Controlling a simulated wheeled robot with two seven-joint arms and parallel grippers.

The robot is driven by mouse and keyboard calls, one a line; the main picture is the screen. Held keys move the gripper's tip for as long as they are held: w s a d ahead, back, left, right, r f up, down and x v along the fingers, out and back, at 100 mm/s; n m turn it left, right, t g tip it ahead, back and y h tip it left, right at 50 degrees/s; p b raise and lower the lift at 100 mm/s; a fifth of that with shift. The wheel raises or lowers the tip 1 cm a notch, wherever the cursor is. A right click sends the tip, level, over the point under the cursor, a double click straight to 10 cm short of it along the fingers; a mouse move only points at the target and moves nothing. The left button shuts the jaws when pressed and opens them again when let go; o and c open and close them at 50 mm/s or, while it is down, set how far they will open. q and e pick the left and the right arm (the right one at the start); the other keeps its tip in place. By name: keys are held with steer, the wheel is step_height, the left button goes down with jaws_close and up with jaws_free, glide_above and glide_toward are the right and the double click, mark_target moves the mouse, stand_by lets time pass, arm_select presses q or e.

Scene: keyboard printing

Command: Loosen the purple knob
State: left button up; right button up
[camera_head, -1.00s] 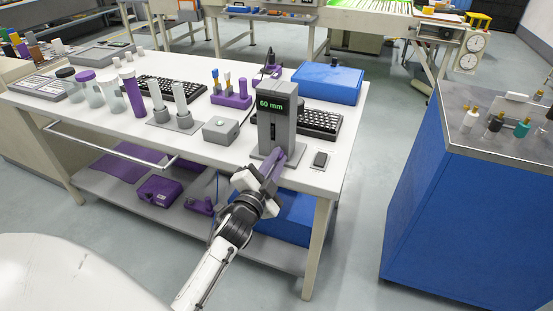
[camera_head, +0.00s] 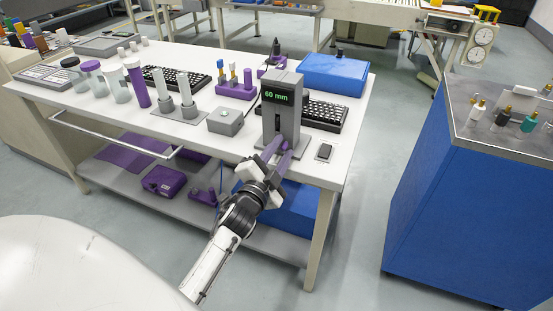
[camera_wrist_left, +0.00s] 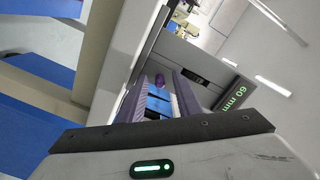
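The grey printing device (camera_head: 283,104) with a green "60 mm" display stands near the front right of the white table; its display edge also shows in the wrist view (camera_wrist_left: 232,95). My left gripper (camera_head: 281,150) is at the device's lower front. In the wrist view, its two ribbed purple-grey fingers (camera_wrist_left: 160,92) are apart. A small purple rounded part, seemingly the purple knob (camera_wrist_left: 159,80), shows in the gap between them, farther from the camera. I cannot tell whether the fingers touch it. In the head view the knob cannot be told apart from the fingers. My right gripper is out of view.
A small black-topped item (camera_head: 324,151) lies right of the device. A grey button box (camera_head: 225,121) is to its left, a black keyboard (camera_head: 325,113) and blue case (camera_head: 333,75) behind. A blue cabinet (camera_head: 450,190) stands right, across open floor.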

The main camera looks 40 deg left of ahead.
arm_select(q)
steer(key=m+b, duration=0.1)
steer(key=m, duration=0.1)
steer(key=shift+f+m, duration=0.15)
steer(key=shift+m, duration=2.55)
steer(key=m, duration=0.4)
steer(key=shift+r+m+p, duration=0.3)
steer(key=shift+m+p, duration=0.45)
steer(key=shift+m, duration=0.75)
steer(key=m+p, duration=0.4)
steer(key=m, duration=0.6)
steer(key=shift+r+m+p, duration=0.15)
steer(key=shift+m+p, duration=0.15)
steer(key=shift+p, duration=0.1)
steer(key=shift+m+p, duration=0.3)
steer(key=shift+m, duration=0.4)
steer(key=b+v, duration=0.2)
steer(key=v, duration=0.9)
steer(key=s+d+f+n+g+h+b, duration=0.1)
steer(key=s+d+f+n, duration=0.4)
steer(key=f+n, duration=0.5)
steer(key=s+d+f+n+g+h+b, duration=0.2)
steer(key=s+d+f+n+g+h, duration=0.2)
steer(key=f+n, duration=0.7)
steer(key=s+d+n+g, duration=0.2)
steer(key=s+n, duration=0.2)
steer(key=n, duration=0.1)
steer(key=shift+s+d+f+n+g, duration=0.15)
steer(key=shift+d+f+n+g, duration=0.05)
steer(key=shift+f+n+g, duration=0.1)
